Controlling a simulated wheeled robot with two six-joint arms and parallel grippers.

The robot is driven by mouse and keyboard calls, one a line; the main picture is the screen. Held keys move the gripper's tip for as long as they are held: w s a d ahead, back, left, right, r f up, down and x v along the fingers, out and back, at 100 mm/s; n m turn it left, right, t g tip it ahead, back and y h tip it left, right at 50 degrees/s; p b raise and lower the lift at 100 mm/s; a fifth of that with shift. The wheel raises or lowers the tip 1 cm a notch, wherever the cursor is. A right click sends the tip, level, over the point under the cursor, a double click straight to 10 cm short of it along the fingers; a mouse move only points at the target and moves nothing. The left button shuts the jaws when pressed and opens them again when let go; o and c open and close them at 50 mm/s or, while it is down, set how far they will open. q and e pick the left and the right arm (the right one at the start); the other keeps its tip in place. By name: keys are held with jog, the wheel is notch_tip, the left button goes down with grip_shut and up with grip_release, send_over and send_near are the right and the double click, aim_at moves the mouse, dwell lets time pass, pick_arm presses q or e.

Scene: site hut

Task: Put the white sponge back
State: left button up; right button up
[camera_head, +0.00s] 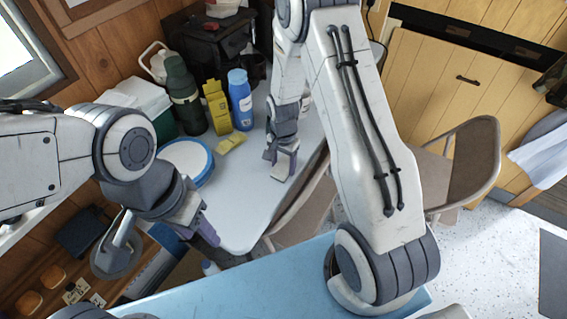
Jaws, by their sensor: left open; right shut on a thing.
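I cannot tell whether the sponge touches the table. My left gripper (203,232) is open at the table's left front edge, pointing down, with nothing seen in it.
A round white and blue tub (187,161) stands at the table's left. Folding chairs (470,165) stand right. The table's front middle is clear.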

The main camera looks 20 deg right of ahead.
aim_at(283, 165)
jog(key=shift+f, duration=0.1)
jog(key=o, duration=1.3)
notch_tip(283, 165, up, 11)
jog(key=s+a+r+n, duration=0.8)
jog(key=s+a+r, duration=0.1)
jog(key=s+a, duration=0.15)
jog(key=s+a+r+n, duration=0.1)
jog(key=s+n, duration=0.2)
jog(key=s, duration=0.1)
jog(key=s+a+r+n, duration=0.1)
jog(key=s+n, duration=0.2)
jog(key=s, duration=0.1)
jog(key=s+a+r+n+y, duration=0.1)
jog(key=s+n, duration=0.2)
jog(key=s, duration=0.2)
jog(key=shift+a+n, duration=0.2)
jog(key=shift+n, duration=0.2)
